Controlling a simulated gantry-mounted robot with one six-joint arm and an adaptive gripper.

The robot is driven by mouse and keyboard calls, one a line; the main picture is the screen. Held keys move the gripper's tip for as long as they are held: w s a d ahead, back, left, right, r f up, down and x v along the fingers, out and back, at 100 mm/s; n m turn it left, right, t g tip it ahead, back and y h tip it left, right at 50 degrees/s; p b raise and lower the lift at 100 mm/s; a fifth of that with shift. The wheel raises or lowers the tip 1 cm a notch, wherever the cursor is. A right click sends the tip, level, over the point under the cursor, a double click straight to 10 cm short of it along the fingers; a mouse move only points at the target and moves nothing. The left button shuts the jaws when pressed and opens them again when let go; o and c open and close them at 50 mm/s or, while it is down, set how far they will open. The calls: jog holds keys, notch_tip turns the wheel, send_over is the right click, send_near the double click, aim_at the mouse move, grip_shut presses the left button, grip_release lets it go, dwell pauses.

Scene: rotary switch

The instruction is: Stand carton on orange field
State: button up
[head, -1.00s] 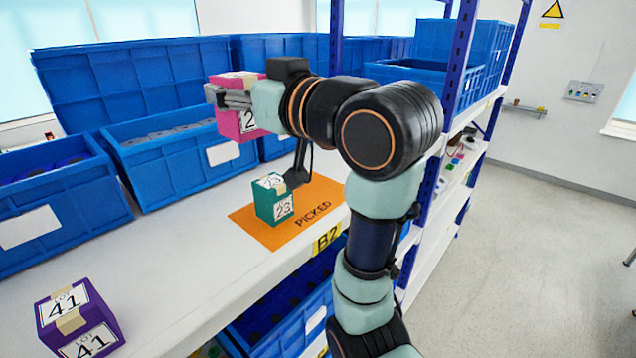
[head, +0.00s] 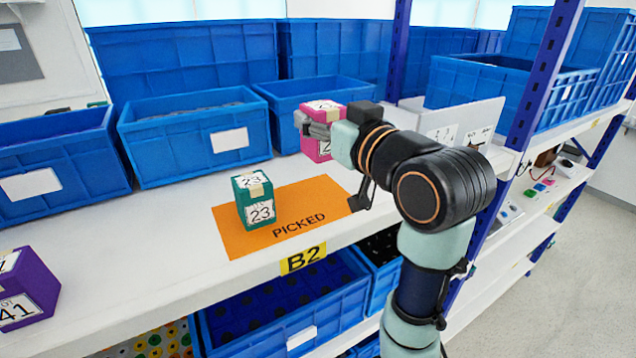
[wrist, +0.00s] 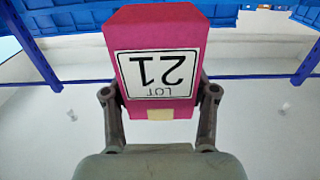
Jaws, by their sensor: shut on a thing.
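My gripper (head: 318,122) is shut on a magenta carton (head: 313,150) and holds it above the shelf, over or just behind the right part of the orange field (head: 308,206). In the wrist view the magenta carton (wrist: 160,40) sits between both fingers, its label "LOT 21" upside down. The orange field is marked "PICKED". A green carton (head: 246,188) labelled 23 stands upright at the field's left end. The field's right end is partly hidden by my arm. A purple carton (head: 40,278) labelled 41 stands on the shelf at the lower left, cut by the picture's edge.
Blue bins (head: 194,143) line the back of the white shelf (head: 160,220). A blue upright post (head: 540,80) stands to the right of my arm. The orange field is bare right of the green carton. More bins (head: 290,300) are on the level below.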

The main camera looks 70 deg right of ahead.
notch_tip(320, 180, down, 11)
jog(key=shift+f, duration=0.1)
dwell(0.3)
jog(key=o, duration=1.2)
jog(key=shift+f, duration=0.15)
jog(key=shift+o, duration=0.2)
jog(key=shift+r, duration=0.25)
jog(key=b+v, duration=0.1)
jog(key=v, duration=1.1)
jog(key=shift+f, duration=0.1)
